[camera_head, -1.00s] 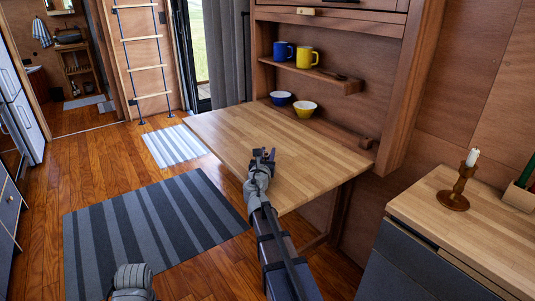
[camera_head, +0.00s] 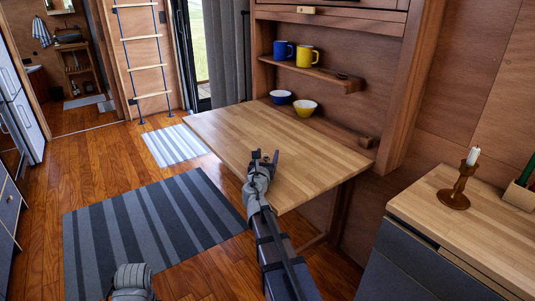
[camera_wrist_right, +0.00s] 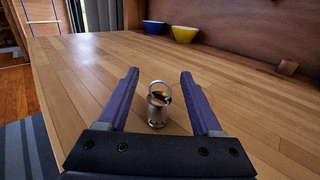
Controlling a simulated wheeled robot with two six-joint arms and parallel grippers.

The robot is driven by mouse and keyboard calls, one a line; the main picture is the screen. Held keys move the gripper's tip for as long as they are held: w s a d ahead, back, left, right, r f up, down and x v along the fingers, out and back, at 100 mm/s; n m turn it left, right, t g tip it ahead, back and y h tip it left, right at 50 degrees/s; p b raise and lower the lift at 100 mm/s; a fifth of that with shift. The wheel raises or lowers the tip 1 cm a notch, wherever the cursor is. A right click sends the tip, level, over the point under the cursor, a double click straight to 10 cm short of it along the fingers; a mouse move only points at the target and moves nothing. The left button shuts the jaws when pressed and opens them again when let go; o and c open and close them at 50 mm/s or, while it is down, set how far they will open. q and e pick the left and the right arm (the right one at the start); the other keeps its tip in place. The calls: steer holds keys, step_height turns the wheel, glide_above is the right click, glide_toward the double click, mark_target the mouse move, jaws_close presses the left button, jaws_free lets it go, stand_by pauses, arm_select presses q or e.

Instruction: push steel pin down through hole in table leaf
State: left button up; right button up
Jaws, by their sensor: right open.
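The steel pin (camera_wrist_right: 157,108) stands upright in the table leaf, with a ring at its top. It shows in the right wrist view between the two fingers of my right gripper (camera_wrist_right: 158,98), which are open and apart from it on both sides. The table leaf (camera_head: 235,130) is a wooden fold-down top; in the head view my right gripper (camera_head: 264,156) is over its front part. The hole is hidden by the pin. At the bottom left of the head view, part of my left arm shows, but its gripper does not.
A blue bowl (camera_head: 280,97) and a yellow bowl (camera_head: 305,108) sit behind the leaf. A blue mug (camera_head: 284,51) and a yellow mug (camera_head: 307,57) stand on the shelf above. A candle holder (camera_head: 458,190) stands on the right counter. Most of the leaf is clear.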

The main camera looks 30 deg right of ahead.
steer(key=v, duration=0.6)
steer(key=shift+s+a, duration=0.15)
steer(key=shift+s, duration=0.05)
stand_by(0.4)
